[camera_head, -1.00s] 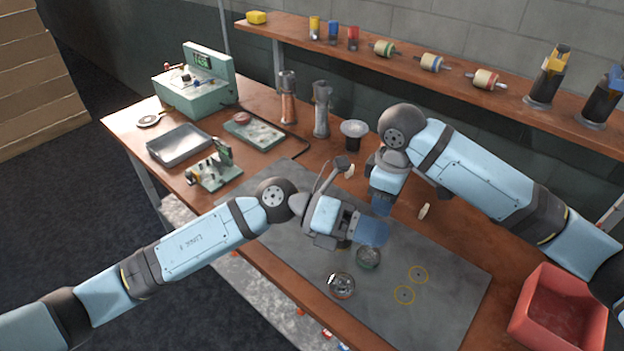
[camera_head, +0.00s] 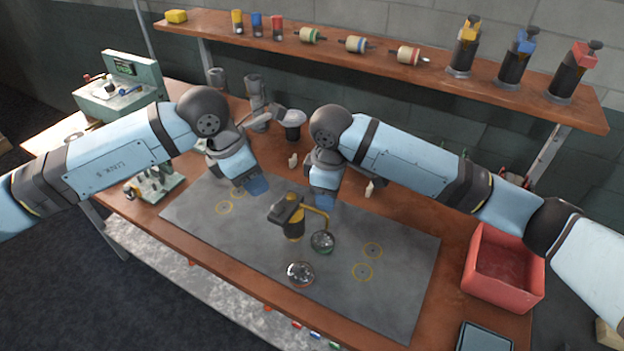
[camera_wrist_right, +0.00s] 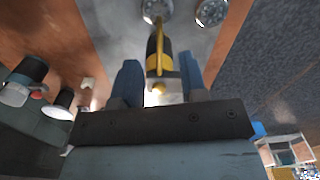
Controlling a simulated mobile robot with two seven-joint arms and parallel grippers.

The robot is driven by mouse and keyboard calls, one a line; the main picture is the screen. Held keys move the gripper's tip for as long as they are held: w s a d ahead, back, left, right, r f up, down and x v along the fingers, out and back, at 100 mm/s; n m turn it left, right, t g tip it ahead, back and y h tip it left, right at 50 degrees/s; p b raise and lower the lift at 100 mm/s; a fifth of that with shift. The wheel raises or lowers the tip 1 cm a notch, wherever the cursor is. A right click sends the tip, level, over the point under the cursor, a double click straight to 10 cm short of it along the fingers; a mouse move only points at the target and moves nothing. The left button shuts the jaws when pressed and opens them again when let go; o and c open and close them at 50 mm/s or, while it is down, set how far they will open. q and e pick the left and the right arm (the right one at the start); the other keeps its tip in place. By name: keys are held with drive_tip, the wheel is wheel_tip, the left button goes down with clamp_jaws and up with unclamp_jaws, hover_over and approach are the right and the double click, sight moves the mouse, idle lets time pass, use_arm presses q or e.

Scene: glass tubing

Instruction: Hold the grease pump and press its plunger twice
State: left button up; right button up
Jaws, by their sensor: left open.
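The grease pump (camera_head: 293,226) stands on the grey mat in the head view, with a dark body, a yellow band, a dark top and a yellow spout reaching right. The spout ends over a small round dish (camera_head: 323,243). My left gripper (camera_head: 256,189) is open and empty, up and to the left of the pump. My right gripper (camera_head: 323,200) is beyond the pump, to its upper right. In the right wrist view the blue fingers of my right gripper (camera_wrist_right: 159,82) are apart, and the black and yellow pump (camera_wrist_right: 153,48) shows in line between them, with no visible contact.
A second round dish (camera_head: 300,274) lies on the mat (camera_head: 230,240) in front of the pump. A red bin (camera_head: 503,292) stands at the right. Three similar pumps, including a blue-topped one (camera_head: 516,60), stand on the back shelf (camera_head: 390,68).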

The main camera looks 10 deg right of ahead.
sight(277, 210)
wheel_tip(277, 210, down, 11)
drive_tip(key=shift+r, duration=0.2)
drive_tip(key=shift+c, duration=0.4)
clamp_jaws()
use_arm(q)
drive_tip(key=shift+d, duration=0.1)
drive_tip(key=c, duration=0.4)
drive_tip(key=shift+d+n, duration=0.2)
drive_tip(key=shift+n, duration=0.1)
drive_tip(key=c, duration=0.4)
drive_tip(key=d+n+y, duration=0.1)
drive_tip(key=n, duration=0.1)
drive_tip(key=d+n+y, duration=0.1)
drive_tip(key=shift+w+r+n+g, duration=0.1)
drive_tip(key=shift+w+n+g, duration=0.1)
drive_tip(key=shift+n+g, duration=0.2)
drive_tip(key=shift+d+f+n+y, duration=0.25)
drive_tip(key=shift+f+n, duration=0.25)
drive_tip(key=shift+f, duration=0.55)
drive_tip(key=shift+d+f+n+y, duration=0.1)
drive_tip(key=shift+f+n+y, duration=0.35)
drive_tip(key=shift+f, duration=0.6)
drive_tip(key=shift+d+f+n+y, duration=0.2)
drive_tip(key=shift+f+n, duration=0.35)
drive_tip(key=shift+f, duration=0.5)
